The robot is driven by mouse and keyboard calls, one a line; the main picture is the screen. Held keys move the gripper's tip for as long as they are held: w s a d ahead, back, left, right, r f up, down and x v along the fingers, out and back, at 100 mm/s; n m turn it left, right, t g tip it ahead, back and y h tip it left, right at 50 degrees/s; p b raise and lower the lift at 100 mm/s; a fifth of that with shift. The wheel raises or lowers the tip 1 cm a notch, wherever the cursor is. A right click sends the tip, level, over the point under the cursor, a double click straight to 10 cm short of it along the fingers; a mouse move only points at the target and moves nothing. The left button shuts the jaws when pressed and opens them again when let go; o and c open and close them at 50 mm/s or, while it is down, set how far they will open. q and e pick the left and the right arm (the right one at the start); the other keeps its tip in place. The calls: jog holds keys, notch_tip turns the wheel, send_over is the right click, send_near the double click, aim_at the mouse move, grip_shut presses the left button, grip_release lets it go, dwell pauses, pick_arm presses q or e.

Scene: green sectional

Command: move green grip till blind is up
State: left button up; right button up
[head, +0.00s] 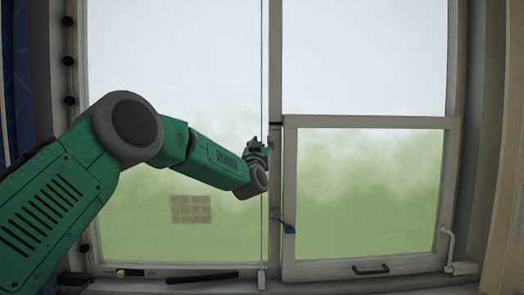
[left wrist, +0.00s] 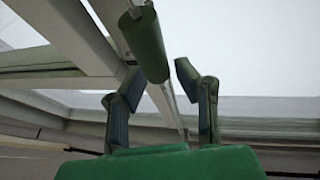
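The green grip (left wrist: 146,45) is a dark green cylinder on a thin cord in the left wrist view. In the head view the thin pull cord (head: 263,60) hangs down the window frame, and I cannot make out the grip there behind my gripper. My left gripper (head: 257,146) is at the cord, about mid-height of the window. In the left wrist view its fingers (left wrist: 158,73) are apart, with the grip's lower end near the gap between the tips. I cannot tell whether they touch it. No blind fabric shows across the panes. My right gripper is not in view.
A hinged window sash (head: 366,122) with a black handle (head: 371,269) is at the right. A black bar (head: 202,277) lies on the sill. A white cord end (head: 262,279) hangs low.

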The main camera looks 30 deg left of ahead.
pick_arm(q)
jog(key=shift+s+d, duration=0.1)
jog(key=shift+w+d+f, duration=0.1)
jog(key=shift+w+f, duration=0.15)
jog(key=shift+f, duration=0.5)
jog(key=r+v, duration=0.1)
jog(key=v, duration=1)
jog(key=shift+s, duration=0.6)
jog(key=shift+f, duration=0.2)
